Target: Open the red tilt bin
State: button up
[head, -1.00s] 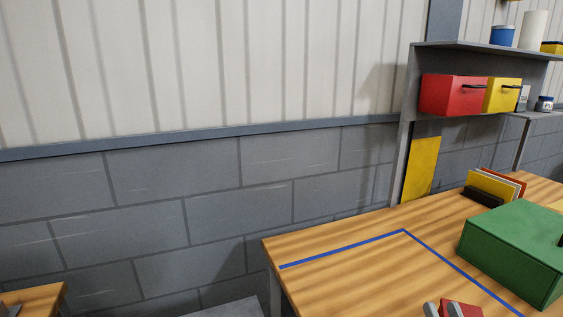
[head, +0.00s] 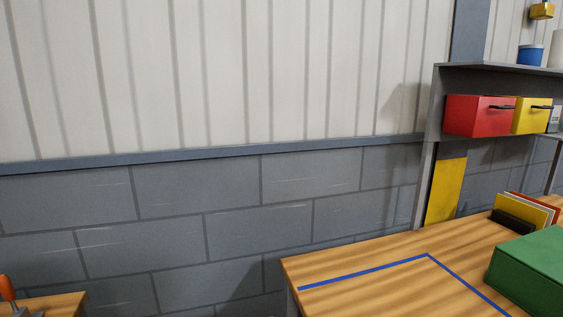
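The red tilt bin (head: 476,116) hangs under the grey shelf at the right of the head view. Its front has a dark handle near the top right, and it looks closed. A yellow bin (head: 530,117) with a similar dark handle sits right beside it. My gripper is not in the head view.
A wooden bench (head: 350,293) with a blue tape line stands below the shelf (head: 500,68). A green box (head: 530,272) and a dark holder (head: 513,220) with upright cards rest on it. Another wooden surface (head: 60,304) shows at lower left. A grey block wall stands behind.

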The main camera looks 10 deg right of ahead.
aim_at(467, 115)
jog(key=i+l+z, duration=0.1)
jog(key=z, duration=0.25)
jog(key=i+z, duration=0.35)
jog(key=l+z, duration=0.1)
jog(key=z, duration=0.25)
jog(key=i, duration=0.05)
